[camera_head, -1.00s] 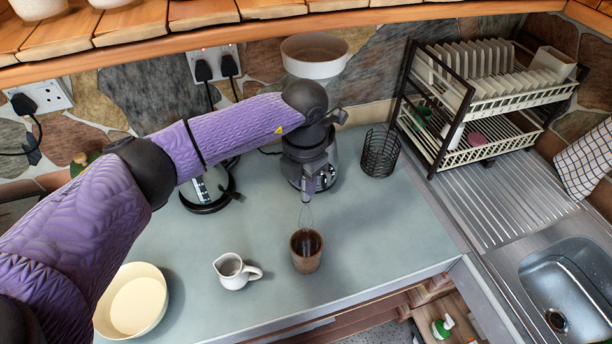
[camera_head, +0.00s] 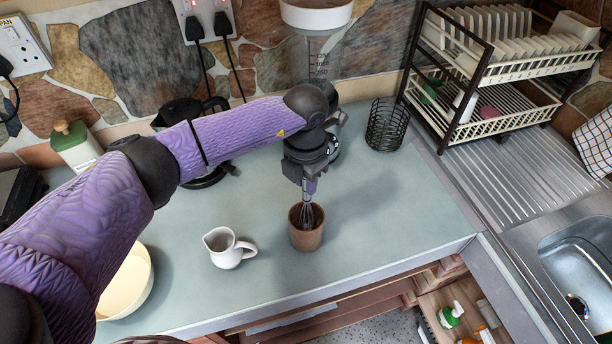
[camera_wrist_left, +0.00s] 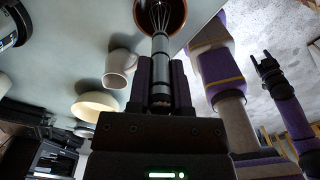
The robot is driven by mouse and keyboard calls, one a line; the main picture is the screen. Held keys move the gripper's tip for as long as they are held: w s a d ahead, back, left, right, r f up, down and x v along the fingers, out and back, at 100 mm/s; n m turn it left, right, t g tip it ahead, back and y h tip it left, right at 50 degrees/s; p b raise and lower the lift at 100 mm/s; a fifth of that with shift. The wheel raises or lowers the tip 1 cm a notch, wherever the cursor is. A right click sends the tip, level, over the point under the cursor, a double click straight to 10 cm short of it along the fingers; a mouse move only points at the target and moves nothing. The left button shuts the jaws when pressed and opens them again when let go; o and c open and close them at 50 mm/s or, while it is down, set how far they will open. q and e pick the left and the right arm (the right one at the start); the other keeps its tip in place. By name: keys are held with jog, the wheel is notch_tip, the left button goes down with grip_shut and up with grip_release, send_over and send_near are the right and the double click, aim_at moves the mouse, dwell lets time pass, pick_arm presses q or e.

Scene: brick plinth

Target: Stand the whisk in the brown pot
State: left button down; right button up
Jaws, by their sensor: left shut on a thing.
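The brown pot (camera_head: 306,238) stands upright on the grey-green counter, and its rim shows at the top of the left wrist view (camera_wrist_left: 181,22). My left gripper (camera_head: 309,187) is above the pot, pointing down, shut on the whisk (camera_head: 306,211). In the left wrist view the whisk's grey handle (camera_wrist_left: 160,68) lies between the fingers. The whisk's wires reach down inside the pot's mouth; their lower ends are hidden, so I cannot tell whether they touch the bottom. My right gripper (camera_wrist_left: 267,63) shows small and dark in the left wrist view, away from the pot; its jaws are unclear.
A white jug (camera_head: 228,248) stands left of the pot, and a cream bowl (camera_head: 128,285) is farther left. A black wire basket (camera_head: 385,126) and a dish rack (camera_head: 455,120) stand behind to the right. The counter right of the pot is clear.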

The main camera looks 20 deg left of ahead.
pick_arm(q)
jog(key=shift+f, duration=0.5)
jog(key=shift+c, duration=2.3)
grip_release()
notch_tip(320, 180, up, 10)
jog(key=shift+r+b, duration=0.1)
jog(key=shift+b, duration=0.25)
